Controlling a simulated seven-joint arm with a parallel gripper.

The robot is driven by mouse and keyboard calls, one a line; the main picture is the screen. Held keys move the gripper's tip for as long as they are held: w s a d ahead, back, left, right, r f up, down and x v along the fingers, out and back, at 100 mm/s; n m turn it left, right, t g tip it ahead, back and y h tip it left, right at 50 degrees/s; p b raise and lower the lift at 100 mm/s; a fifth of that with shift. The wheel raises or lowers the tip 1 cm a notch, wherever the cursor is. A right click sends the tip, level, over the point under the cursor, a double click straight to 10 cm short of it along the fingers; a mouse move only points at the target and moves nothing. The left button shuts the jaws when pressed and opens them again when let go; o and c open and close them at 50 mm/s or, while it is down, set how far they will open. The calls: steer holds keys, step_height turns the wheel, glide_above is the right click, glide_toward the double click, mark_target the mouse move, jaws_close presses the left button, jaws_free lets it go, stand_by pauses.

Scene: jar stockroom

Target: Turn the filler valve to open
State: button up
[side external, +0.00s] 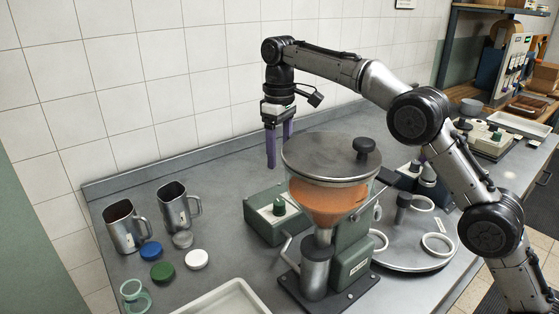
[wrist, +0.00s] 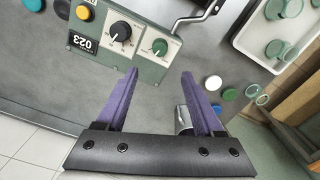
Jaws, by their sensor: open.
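The filler has a glass hopper (side external: 332,190) of orange contents under a grey lid, on a green body (side external: 350,262). A bent metal lever (side external: 287,246) sticks out at its left; a bent lever also shows at the top of the wrist view (wrist: 196,19). A green control box (side external: 266,222) stands behind the filler. In the wrist view it carries a black knob (wrist: 120,31) and a green knob (wrist: 159,47), both with dial marks. I cannot tell which part is the valve. My gripper (side external: 280,152) is open and empty above the box, touching nothing; its purple fingers (wrist: 160,72) point down.
Two metal jugs (side external: 123,229) (side external: 175,207) stand at the left, with blue, green and white lids (side external: 163,271) in front. A pale tray (side external: 225,300) lies at the front. A round plate with white rings (side external: 437,245) is right of the filler. The tiled wall is behind.

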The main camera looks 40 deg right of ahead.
mark_target(279, 203)
step_height(279, 203, down, 14)
steer(key=n, duration=0.4)
steer(key=shift+r, duration=0.2)
stand_by(0.4)
jaws_close()
